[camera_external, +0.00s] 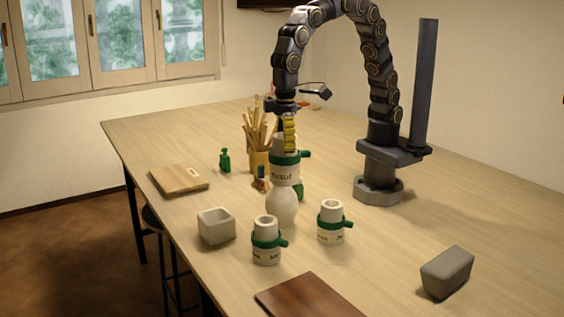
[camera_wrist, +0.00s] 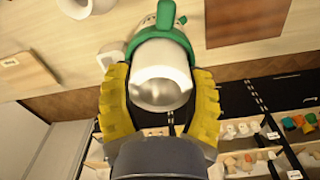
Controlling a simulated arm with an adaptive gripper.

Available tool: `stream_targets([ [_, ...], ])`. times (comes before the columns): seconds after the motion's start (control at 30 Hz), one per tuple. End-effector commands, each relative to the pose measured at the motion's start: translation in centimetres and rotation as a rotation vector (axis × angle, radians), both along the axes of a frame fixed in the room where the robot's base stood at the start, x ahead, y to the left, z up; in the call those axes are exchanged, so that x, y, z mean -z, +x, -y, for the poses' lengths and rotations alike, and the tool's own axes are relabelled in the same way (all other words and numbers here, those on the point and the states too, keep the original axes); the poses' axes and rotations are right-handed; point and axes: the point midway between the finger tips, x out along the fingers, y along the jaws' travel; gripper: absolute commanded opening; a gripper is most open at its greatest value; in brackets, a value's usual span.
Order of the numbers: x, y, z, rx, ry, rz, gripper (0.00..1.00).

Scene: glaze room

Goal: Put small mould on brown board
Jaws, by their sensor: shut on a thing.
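My gripper (camera_external: 288,136), with yellow fingers, is shut on a white mould with a green band (camera_external: 284,170), marked "Yusuf". In the wrist view this mould (camera_wrist: 160,82) sits between both fingers (camera_wrist: 160,95). In the external view it appears right above a white rounded vase-like form (camera_external: 282,206); I cannot tell whether they touch. Two other white moulds with green bands, a left one (camera_external: 266,247) and a right one (camera_external: 331,227), stand upright on the table. The dark brown board (camera_external: 310,301) lies bare at the front edge of the view.
A pale box-shaped pot (camera_external: 216,226) and a light wooden board (camera_external: 178,179) are on the left. A grey block (camera_external: 447,272) is at the right. A holder with wooden tools (camera_external: 259,162) and a green bottle (camera_external: 225,160) stand behind. Table (camera_external: 390,250) is clear between the right mould and grey block.

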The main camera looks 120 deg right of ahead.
Motion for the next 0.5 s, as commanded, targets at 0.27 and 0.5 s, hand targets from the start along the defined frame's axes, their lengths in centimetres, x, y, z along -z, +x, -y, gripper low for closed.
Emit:
stream_targets([
  [0.27,0.1,-2.1,-11.0,-0.239,0.003,0.002,0.23],
  [0.5,0.5,-3.7,-14.8,-0.324,0.003,-0.003,0.23],
])
